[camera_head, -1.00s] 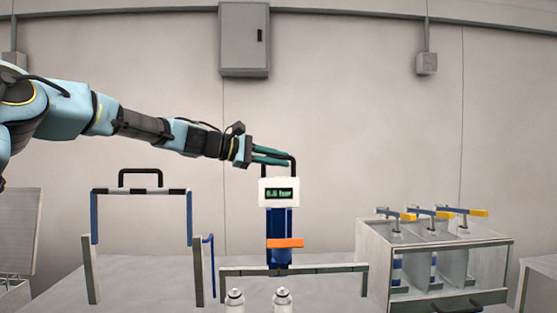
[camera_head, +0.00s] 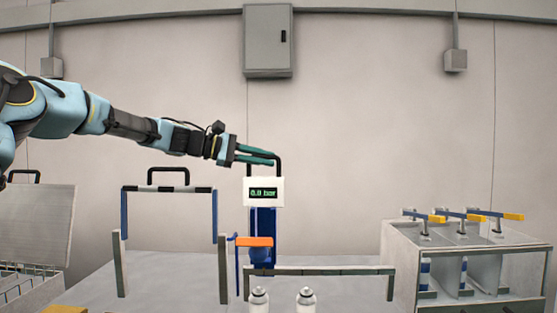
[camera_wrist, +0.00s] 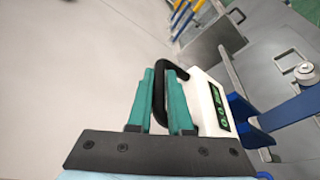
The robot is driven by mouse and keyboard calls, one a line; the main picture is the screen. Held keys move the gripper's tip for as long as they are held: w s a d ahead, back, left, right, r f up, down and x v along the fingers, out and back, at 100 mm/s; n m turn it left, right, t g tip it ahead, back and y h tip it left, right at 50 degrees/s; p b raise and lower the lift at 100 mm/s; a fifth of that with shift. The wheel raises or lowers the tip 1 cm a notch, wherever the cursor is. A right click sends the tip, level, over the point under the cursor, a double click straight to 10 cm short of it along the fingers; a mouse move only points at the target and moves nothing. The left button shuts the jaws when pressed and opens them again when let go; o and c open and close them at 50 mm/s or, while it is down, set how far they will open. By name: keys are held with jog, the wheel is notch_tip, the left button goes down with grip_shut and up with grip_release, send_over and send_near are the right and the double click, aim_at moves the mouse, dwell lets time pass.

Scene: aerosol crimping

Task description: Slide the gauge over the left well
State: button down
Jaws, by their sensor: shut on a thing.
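The gauge (camera_head: 264,198) is a white box with a green-lit display reading about 0.0 bar and a black loop handle on top. My gripper (camera_head: 272,157) is shut on that handle, coming from the left. In the wrist view the green fingers (camera_wrist: 164,72) stand on both sides of the black handle, and the white gauge (camera_wrist: 206,102) is right of them. Two white bottles stand at the front, a left one (camera_head: 259,300) and a right one (camera_head: 305,298). In the head view the gauge is roughly in line above the left bottle. The well openings are not visible.
A blue column (camera_head: 263,222) and an orange bar (camera_head: 254,241) show below the gauge. A grey frame with a handle (camera_head: 168,188) stands left; a bin unit with yellow levers (camera_head: 440,240) stands right.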

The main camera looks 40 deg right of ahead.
jog(key=shift+w+a, duration=0.1)
jog(key=shift+w, duration=0.15)
jog(key=c, duration=1)
grip_release()
jog(key=shift+a, duration=0.15)
jog(key=shift+o, duration=0.8)
jog(key=b+v, duration=0.2)
jog(key=v, duration=0.8)
jog(key=shift+a+b, duration=0.3)
jog(key=shift+b, duration=0.05)
jog(key=shift+w, duration=0.1)
